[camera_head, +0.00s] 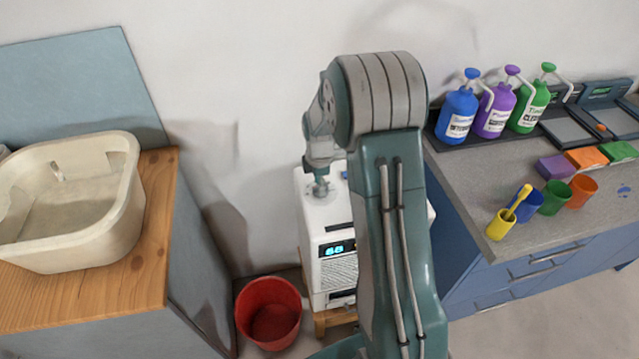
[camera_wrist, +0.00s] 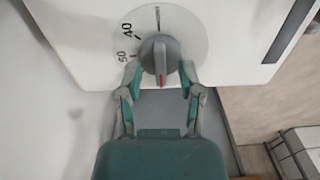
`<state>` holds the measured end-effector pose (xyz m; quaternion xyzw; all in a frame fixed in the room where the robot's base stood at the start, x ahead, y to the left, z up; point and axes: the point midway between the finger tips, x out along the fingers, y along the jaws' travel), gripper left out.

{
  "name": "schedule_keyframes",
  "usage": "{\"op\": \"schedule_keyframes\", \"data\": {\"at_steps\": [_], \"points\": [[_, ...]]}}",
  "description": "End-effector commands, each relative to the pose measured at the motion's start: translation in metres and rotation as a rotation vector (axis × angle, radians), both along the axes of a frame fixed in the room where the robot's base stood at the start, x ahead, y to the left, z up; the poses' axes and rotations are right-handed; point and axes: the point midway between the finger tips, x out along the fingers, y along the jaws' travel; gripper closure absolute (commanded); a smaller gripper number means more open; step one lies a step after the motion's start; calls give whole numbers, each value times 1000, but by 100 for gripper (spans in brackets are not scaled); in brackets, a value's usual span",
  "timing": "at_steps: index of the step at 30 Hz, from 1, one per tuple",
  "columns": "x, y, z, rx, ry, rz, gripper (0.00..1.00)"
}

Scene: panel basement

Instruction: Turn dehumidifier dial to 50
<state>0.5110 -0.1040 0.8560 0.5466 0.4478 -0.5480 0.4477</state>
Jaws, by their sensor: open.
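The white dehumidifier (camera_head: 338,272) stands behind my arm in the head view, with a lit blue display (camera_head: 337,249) that is too small to read surely. Its grey dial (camera_wrist: 160,55) shows in the wrist view on a round plate marked 40 and 50 at left. The dial's red mark points down in the picture, away from both numbers. My gripper (camera_wrist: 160,73) is open, one fingertip on each side of the dial's lower part; contact cannot be told. In the head view my gripper (camera_head: 320,187) is over the dehumidifier's top, and the dial is hidden.
A red bucket (camera_head: 268,312) stands left of the dehumidifier. A wooden-topped cabinet (camera_head: 150,230) with a cream basin (camera_head: 125,205) is at left. A grey counter (camera_head: 470,185) with bottles, cups and coloured blocks is at right.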

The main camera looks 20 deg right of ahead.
Motion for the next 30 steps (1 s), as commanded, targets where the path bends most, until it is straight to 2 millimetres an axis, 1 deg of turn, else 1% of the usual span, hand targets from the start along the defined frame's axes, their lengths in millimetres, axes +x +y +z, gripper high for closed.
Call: {"op": "schedule_keyframes", "data": {"at_steps": [3, 8, 9, 12, 23, 30], "points": [[0, 0, -3, 0, 0, 0, 51], [0, 0, -3, 0, -1, -1, 51], [0, 0, -3, 0, -1, -1, 60], [0, 0, -3, 0, -1, -1, 100], [1, 0, -3, 0, -1, -10, 100], [1, 0, -3, -1, -3, -93, 100]]}}
